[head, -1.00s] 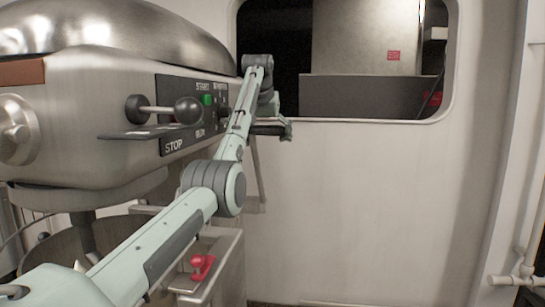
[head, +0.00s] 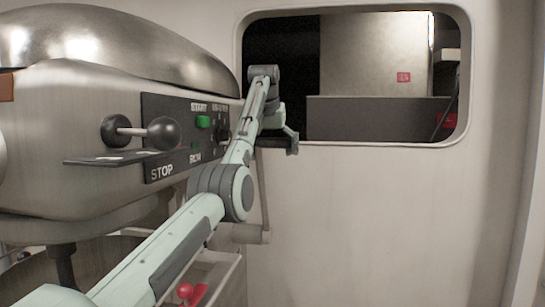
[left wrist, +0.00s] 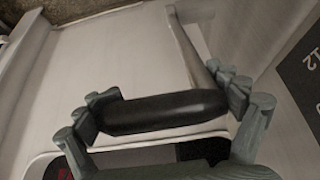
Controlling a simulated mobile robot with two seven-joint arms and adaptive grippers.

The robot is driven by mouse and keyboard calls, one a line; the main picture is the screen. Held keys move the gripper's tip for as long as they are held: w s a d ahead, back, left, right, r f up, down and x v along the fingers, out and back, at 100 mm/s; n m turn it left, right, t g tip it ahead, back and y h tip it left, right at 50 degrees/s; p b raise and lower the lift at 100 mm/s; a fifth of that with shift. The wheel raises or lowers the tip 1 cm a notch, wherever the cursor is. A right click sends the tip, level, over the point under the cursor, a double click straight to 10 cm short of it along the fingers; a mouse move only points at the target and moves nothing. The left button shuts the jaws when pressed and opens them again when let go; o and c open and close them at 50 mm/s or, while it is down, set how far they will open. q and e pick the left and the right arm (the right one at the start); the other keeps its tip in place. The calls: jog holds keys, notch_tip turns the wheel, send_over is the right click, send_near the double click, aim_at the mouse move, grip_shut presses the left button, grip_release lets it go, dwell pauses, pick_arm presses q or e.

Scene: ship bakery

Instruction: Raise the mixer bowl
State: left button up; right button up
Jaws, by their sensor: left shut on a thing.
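The large mixer fills the left of the head view, with its bowl (head: 35,272) partly visible under the mixer head at the lower left. A crank arm (head: 263,195) stands up on the mixer's right side. It also shows in the left wrist view (left wrist: 190,45), joined to a black grip handle (left wrist: 165,112). My left gripper (head: 285,143) is at the top of this crank. In the left wrist view my left gripper (left wrist: 168,100) is shut on the black handle, with fingers at both its ends. The bowl's inside is hidden. My right gripper is not in view.
The control panel (head: 158,168) has a green start button (head: 203,122) and a black ball lever (head: 163,133), left of my arm. A red knob (head: 185,291) sits low beside the mixer. A wall window (head: 375,118) is behind the gripper. Plain wall lies to the right.

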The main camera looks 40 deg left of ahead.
pick_arm(q)
jog(key=o, duration=1.4)
jog(key=shift+w+d, duration=0.15)
jog(key=shift+d, duration=0.1)
jog(key=shift+o, duration=0.2)
jog(key=shift+r, duration=0.15)
jog(key=v, duration=1.1)
jog(key=shift+s+r, duration=0.25)
jog(key=shift+s, duration=0.1)
